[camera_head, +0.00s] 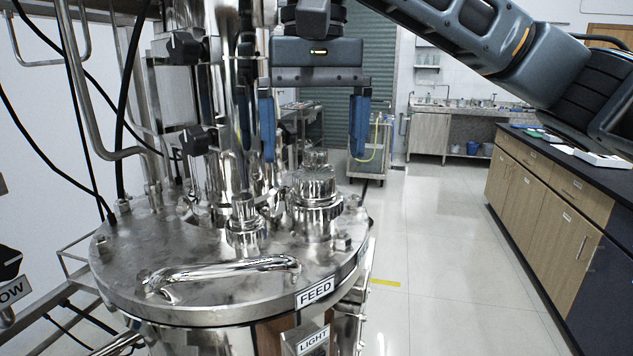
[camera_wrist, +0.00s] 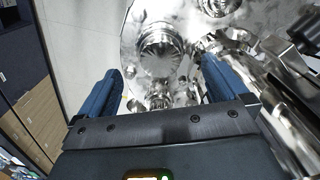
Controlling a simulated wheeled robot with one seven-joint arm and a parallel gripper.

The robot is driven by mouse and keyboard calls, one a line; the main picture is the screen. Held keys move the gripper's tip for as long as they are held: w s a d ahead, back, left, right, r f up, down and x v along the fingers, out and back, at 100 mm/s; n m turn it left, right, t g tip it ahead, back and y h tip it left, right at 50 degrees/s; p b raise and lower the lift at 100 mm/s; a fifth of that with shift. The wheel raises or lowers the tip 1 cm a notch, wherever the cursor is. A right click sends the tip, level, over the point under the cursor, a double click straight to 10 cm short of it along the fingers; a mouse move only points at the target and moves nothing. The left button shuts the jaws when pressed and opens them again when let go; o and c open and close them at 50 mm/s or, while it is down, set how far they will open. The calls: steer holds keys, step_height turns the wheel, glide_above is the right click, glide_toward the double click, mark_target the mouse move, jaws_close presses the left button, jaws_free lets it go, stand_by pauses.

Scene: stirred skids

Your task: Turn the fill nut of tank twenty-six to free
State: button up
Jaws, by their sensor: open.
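A steel tank (camera_head: 190,265) with a round, shiny lid and a FEED label (camera_head: 315,292) on its rim stands at centre left. Several steel fittings with ring nuts rise from the lid. A wide one (camera_head: 316,200) is near its right edge and a smaller one (camera_head: 245,225) is left of that. I cannot tell which is the fill nut, and no number twenty-six is readable. My gripper (camera_head: 313,158) is open and empty, its blue fingers pointing down above the wide fitting. In the wrist view, a round fitting (camera_wrist: 160,45) shows just beyond and between the fingertips (camera_wrist: 160,66).
Tall steel pipes and black knobs (camera_head: 182,48) crowd the left of the lid. A bar handle (camera_head: 225,271) crosses its front. A LIGHT label (camera_head: 313,342) hangs below. A wooden cabinet (camera_head: 540,190) stands at right; the floor (camera_head: 440,250) between is clear.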

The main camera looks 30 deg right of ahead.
mark_target(314, 174)
step_height(314, 174, down, 6)
steer(key=shift+f, duration=0.25)
steer(key=shift+c, duration=0.4)
steer(key=c, duration=0.9)
steer(key=shift+c, duration=0.2)
